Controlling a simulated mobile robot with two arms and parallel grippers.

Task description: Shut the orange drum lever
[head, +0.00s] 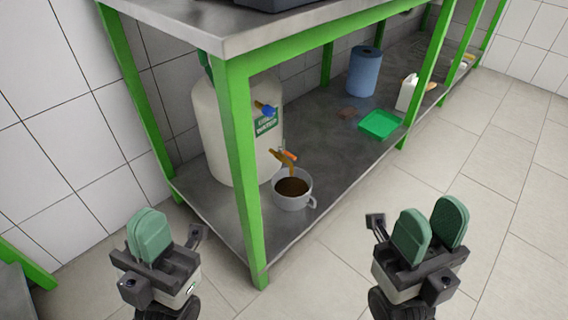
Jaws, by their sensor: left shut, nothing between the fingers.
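A cream drum (220,135) stands on the lower shelf, partly hidden by a green table leg. Its orange lever (290,154) is low on the drum's right side, at the tap. My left gripper (148,226) is shut and empty, at the lower left in front of the bench. My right gripper (431,220) is open and empty, at the lower right over the floor. Both are apart from the lever.
A blue lever (265,108) sits higher on the drum. The green front leg (243,170) stands beside it. A blue roll (363,72), a green tray (380,125) and a white bottle (407,93) are further right on the shelf (335,150). The floor in front is clear.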

